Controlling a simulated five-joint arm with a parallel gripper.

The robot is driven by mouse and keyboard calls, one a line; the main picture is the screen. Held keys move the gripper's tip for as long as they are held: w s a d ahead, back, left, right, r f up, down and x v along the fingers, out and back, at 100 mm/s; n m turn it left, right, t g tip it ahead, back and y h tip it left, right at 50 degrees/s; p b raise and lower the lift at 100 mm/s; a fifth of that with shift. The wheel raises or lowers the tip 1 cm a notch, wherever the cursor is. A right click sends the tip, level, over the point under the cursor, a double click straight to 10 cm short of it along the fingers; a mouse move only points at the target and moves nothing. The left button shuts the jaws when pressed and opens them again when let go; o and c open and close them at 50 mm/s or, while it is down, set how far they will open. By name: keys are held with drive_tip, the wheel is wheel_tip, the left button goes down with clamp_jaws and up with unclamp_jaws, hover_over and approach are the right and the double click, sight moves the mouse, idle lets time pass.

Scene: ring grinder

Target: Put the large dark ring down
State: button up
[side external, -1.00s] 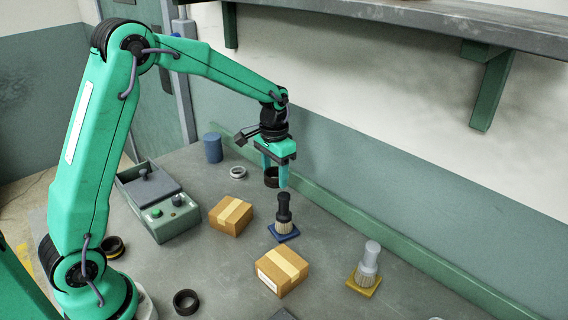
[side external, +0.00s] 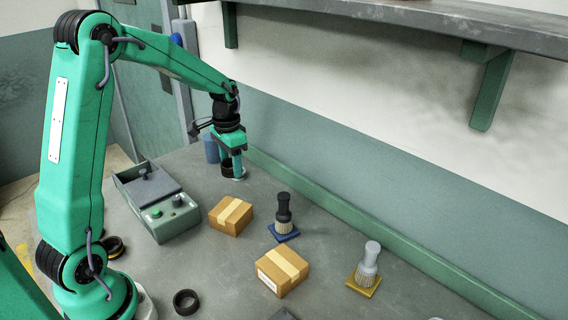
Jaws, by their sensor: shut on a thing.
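My gripper (side external: 233,167) is shut on a large dark ring (side external: 227,169). It holds the ring low over the back of the grey table, near the blue cylinder (side external: 211,149). A pale ring (side external: 239,178) shows just below and beside the fingers, partly hidden by them. I cannot tell whether the dark ring touches the pale ring or the table. Another dark ring (side external: 186,302) lies flat at the front of the table. A dark ring with a brownish part (side external: 115,247) lies beside my base.
A green-grey machine with buttons (side external: 158,205) stands left of two cardboard boxes (side external: 231,216) (side external: 282,271). A dark-handled brush (side external: 284,216) stands on a blue pad, and a grey-handled brush (side external: 368,265) on a yellow pad. A green rail (side external: 340,210) runs along the wall.

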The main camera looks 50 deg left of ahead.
drive_tip(key=shift+s+a, duration=0.35)
drive_tip(key=shift+a, duration=0.1)
hover_over(209, 186)
wheel_tip(209, 186, down, 7)
drive_tip(key=shift+r, duration=0.1)
drive_tip(key=shift+f, duration=2.1)
drive_tip(key=o, duration=1.1)
drive_tip(key=shift+f, duration=0.15)
